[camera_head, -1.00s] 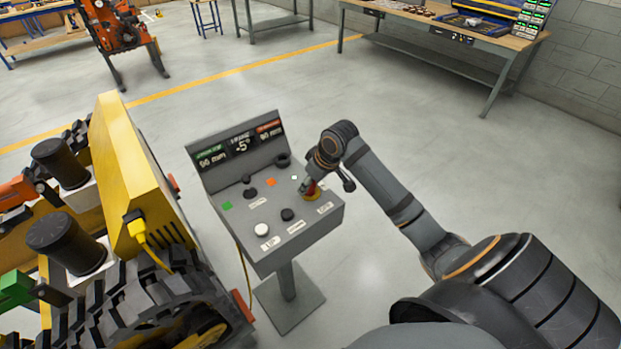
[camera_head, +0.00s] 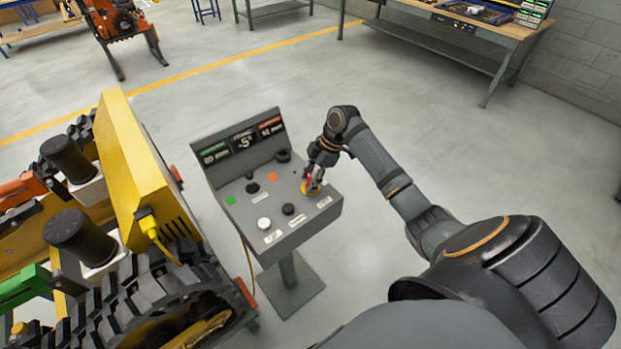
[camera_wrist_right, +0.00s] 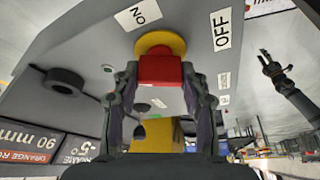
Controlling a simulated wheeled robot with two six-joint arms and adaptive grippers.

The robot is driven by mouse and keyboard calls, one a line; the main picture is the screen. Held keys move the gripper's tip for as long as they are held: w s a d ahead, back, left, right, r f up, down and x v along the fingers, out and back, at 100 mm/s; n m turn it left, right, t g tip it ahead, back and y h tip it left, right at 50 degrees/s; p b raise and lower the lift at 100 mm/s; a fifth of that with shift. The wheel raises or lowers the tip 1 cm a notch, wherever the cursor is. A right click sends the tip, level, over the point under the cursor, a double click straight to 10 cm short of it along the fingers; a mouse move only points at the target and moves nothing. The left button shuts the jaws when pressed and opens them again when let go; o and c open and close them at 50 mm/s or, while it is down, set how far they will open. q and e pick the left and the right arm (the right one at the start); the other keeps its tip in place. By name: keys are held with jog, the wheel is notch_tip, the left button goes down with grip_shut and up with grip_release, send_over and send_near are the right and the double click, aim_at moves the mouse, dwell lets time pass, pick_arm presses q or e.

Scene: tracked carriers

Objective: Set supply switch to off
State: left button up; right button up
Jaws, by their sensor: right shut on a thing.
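The supply switch is a red handle (camera_wrist_right: 160,70) on a yellow disc (camera_wrist_right: 160,43), at the right side of the grey console (camera_head: 245,207). My right gripper (camera_head: 313,178) is at the switch, and in the right wrist view its two fingers (camera_wrist_right: 160,85) are shut on the red handle. The handle's exact pointing is hard to tell. My left gripper (camera_wrist_right: 276,64) shows small at the right of the wrist view, its fingers apart and empty, clear of the console.
Other black knobs (camera_head: 288,209), a white button (camera_head: 263,223) and an upright display panel (camera_head: 243,143) are on the console. A yellow tracked carrier (camera_head: 137,165) stands close at its left. The floor right of the console is clear. A workbench (camera_head: 465,22) stands behind.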

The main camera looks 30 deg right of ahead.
aim_at(310, 178)
jog(key=n+g+b, duration=0.1)
jog(key=n, duration=0.3)
jog(key=shift+n+g, duration=0.4)
dwell(0.4)
jog(key=o, duration=1.1)
jog(key=shift+o, duration=0.2)
jog(key=v, duration=0.4)
jog(key=shift+w+d+r, duration=0.1)
jog(key=shift+d+r, duration=0.05)
jog(key=shift+r, duration=0.15)
jog(key=d, duration=1.2)
jog(key=shift+w, duration=0.4)
jog(key=shift+d+r, duration=0.1)
